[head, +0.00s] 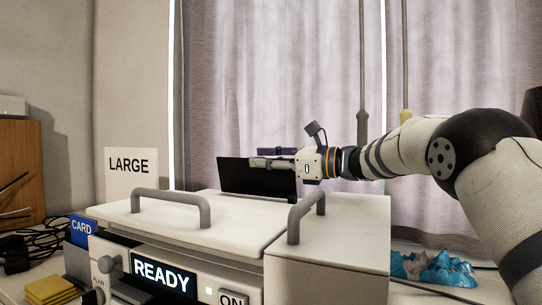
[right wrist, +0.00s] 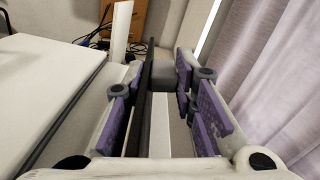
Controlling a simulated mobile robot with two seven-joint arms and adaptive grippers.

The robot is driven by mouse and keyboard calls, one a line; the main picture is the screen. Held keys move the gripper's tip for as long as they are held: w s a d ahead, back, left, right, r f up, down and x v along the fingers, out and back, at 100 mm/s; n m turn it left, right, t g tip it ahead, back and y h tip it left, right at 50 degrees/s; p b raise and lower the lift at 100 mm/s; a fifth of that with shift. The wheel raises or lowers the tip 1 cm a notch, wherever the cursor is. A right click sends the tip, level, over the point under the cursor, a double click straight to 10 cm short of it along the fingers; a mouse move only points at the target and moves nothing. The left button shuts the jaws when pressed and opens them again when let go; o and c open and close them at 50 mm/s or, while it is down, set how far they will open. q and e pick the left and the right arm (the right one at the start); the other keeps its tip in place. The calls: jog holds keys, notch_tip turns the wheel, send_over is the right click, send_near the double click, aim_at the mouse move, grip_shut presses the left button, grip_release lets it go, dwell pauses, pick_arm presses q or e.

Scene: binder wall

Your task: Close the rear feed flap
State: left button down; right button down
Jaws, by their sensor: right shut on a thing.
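The rear feed flap (head: 240,182) is a thin black panel. It stands up, tilted, at the back edge of the white machine (head: 335,232). My right gripper (head: 268,157) reaches in from the right at the flap's upper edge. In the right wrist view the flap shows edge-on as a dark strip (right wrist: 147,72) between the purple-padded fingers of my right gripper (right wrist: 160,85). The gripper is shut on the flap; the pad contact itself is hard to make out. My left gripper is not in view.
Two grey handles (head: 172,194) (head: 306,212) rise from the machine's top. A LARGE sign (head: 131,175) stands behind on the left. A curtain (head: 270,80) hangs close behind the machine. Blue crumpled material (head: 432,267) lies at the right. Cables (head: 40,238) lie at the left.

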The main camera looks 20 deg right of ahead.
jog(key=shift+s+a+n, duration=0.25)
jog(key=shift+s+n, duration=0.05)
jog(key=shift+s+a+f, duration=0.1)
jog(key=shift+a+f, duration=0.25)
jog(key=shift+f, duration=0.05)
jog(key=c, duration=1.4)
grip_release()
jog(key=shift+s+r, duration=0.1)
jog(key=shift+s, duration=0.05)
jog(key=shift+r, duration=0.1)
jog(key=v, duration=1.2)
